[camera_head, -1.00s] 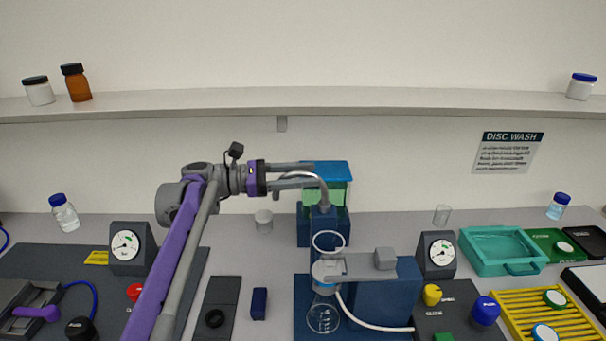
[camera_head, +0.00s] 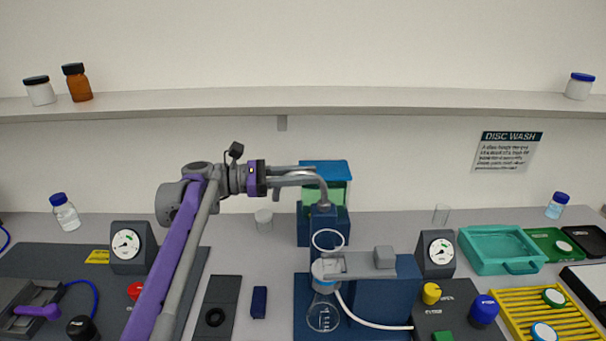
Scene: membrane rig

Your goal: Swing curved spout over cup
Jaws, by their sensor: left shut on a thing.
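The grey curved spout (camera_head: 323,191) rises from a dark blue post (camera_head: 323,222) and bends over to the left at its top. My left gripper (camera_head: 310,175) comes in from the left and is shut on the spout near its bend; its fingers partly hide the spout. The clear cup (camera_head: 328,241) has a pale round rim and stands in front of the post, above a clamp and a glass flask (camera_head: 322,316). The spout's free end is hard to make out and appears to the left of the cup. My right gripper is not in view.
A blue-lidded green tank (camera_head: 340,175) stands behind the post. A grey clamp arm (camera_head: 355,264) and a blue block (camera_head: 385,295) are right of the cup. A white hose (camera_head: 365,322) runs to the right.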

